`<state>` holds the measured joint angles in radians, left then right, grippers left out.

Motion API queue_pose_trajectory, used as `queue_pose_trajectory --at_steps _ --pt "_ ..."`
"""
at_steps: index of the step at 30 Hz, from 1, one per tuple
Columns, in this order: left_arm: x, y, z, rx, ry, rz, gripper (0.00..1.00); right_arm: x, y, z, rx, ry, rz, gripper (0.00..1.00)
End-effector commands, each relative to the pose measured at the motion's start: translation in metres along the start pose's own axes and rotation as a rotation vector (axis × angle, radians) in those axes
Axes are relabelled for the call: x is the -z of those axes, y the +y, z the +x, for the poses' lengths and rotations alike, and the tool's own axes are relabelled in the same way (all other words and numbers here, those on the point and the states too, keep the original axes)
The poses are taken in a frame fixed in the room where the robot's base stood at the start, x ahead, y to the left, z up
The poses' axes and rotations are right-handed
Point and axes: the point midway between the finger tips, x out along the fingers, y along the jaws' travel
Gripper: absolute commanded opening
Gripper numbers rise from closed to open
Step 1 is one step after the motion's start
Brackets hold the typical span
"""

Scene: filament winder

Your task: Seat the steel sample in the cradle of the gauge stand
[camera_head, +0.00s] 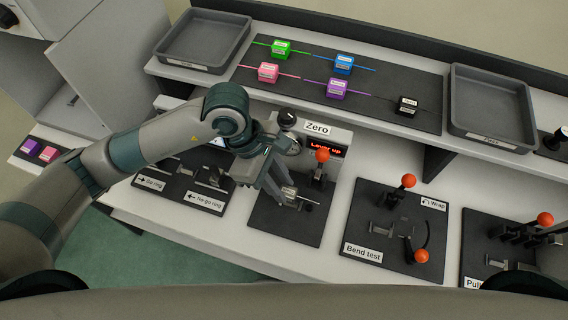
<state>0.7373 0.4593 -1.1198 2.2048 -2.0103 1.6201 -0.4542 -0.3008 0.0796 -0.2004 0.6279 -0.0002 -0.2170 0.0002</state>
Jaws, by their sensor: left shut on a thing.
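My left gripper (286,196) reaches in from the left and points down over the gauge stand. It is shut on a small grey piece with a thin rod, which looks like the steel sample (308,203); the fingers hide part of it. The gauge stand has a dark base plate (290,230), a Zero label, a red display reading "Lever up" and an orange lever knob (322,155) that stands up. The cradle is mostly hidden behind the gripper and sample. I cannot tell whether the sample touches it. My right gripper is not in view.
A go/no-go ring plate (180,200) lies left of the stand, a bend test plate (375,260) with orange-knobbed levers to the right. On the raised shelf behind, several coloured samples lie on a dark mat (390,80) between two grey trays (205,62) (480,145).

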Motion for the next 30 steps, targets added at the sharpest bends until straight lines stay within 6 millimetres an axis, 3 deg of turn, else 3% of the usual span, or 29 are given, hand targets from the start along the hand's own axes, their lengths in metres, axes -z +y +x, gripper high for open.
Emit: queue_pose_trajectory --at_steps 6,19,30 --pt "-0.009 -0.001 0.000 -0.020 0.000 -0.047 0.05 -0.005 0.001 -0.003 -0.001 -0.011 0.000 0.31" --pt "-0.007 -0.001 0.003 -0.019 0.001 -0.048 0.05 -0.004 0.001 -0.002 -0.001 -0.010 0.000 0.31" --pt "0.001 -0.001 0.023 -0.019 0.001 -0.048 0.05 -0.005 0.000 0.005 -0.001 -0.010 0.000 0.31"
